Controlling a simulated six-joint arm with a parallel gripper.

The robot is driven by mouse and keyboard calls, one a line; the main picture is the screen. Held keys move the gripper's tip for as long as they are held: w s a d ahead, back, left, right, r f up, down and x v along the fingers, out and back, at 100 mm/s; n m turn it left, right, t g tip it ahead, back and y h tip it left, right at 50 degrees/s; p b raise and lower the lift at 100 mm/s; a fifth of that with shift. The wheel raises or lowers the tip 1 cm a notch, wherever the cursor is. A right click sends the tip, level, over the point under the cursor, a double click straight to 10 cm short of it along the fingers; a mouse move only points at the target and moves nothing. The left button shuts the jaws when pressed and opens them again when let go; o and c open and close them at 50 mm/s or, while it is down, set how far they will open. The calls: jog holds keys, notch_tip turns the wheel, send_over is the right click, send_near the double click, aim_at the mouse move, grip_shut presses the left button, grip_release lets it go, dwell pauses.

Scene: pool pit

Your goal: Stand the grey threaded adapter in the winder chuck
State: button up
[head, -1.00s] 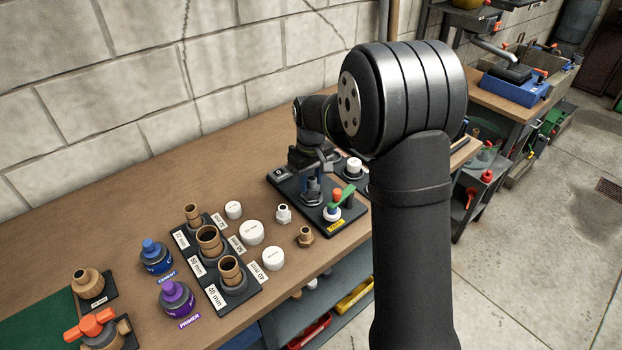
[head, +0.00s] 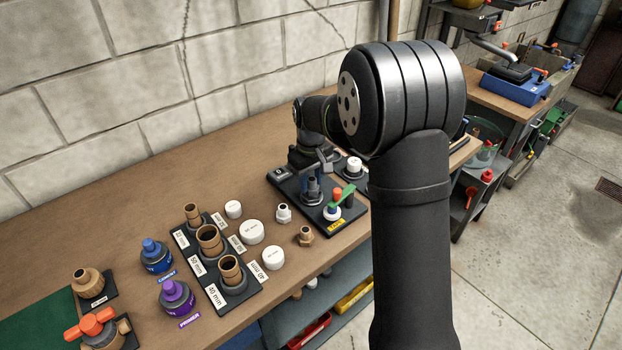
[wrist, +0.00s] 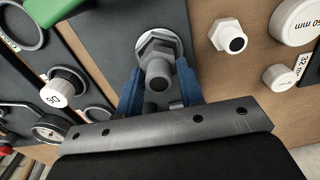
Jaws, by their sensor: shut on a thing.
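The grey threaded adapter (wrist: 158,74) is between the two blue fingers of my gripper (wrist: 159,92) in the wrist view, with its round end toward the camera. The gripper is shut on it. In the head view the adapter (head: 313,190) looks upright over the black base plate (head: 285,184), below my gripper (head: 312,174). Whether the adapter's lower end is fully seated in the chuck is hidden.
A green-handled part (head: 343,194) stands on the plate close to the right. A white hex adapter (head: 283,214) and a brass one (head: 305,237) stand on the bench in front. White caps (head: 252,232) and a rack of brown pipe pieces (head: 209,240) are farther left.

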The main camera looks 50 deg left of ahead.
jog(key=shift+f, duration=0.7)
jog(key=shift+f, duration=0.2)
jog(key=shift+r, duration=0.1)
dwell(0.5)
jog(key=o, duration=1.5)
jog(key=shift+r, duration=4)
jog(key=shift+f, duration=0.1)
